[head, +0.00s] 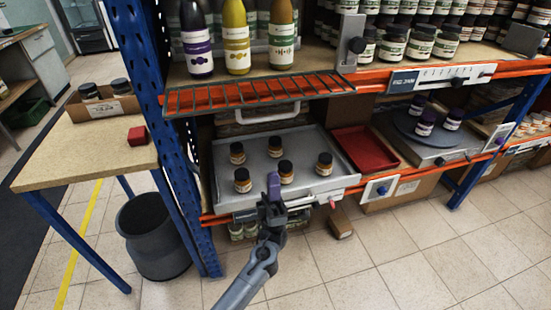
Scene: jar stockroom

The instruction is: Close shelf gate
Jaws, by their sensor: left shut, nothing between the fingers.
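The shelf gate (258,104) is a dark wire grid along the front of the upper shelf's left bay. It lies folded down and outward, nearly flat, in front of the orange beam, so the bottles behind it stand uncovered. My left gripper (273,187) is below the gate, in front of the grey tray on the lower shelf. Its fingers are shut and hold nothing, and it is apart from the gate. My right gripper is not in view.
Tall bottles (236,38) stand behind the gate. Below, small jars (285,172) stand in the grey tray (226,202). A red tray (365,150) is to its right. A blue post (140,60) and a wooden table (75,155) are at left.

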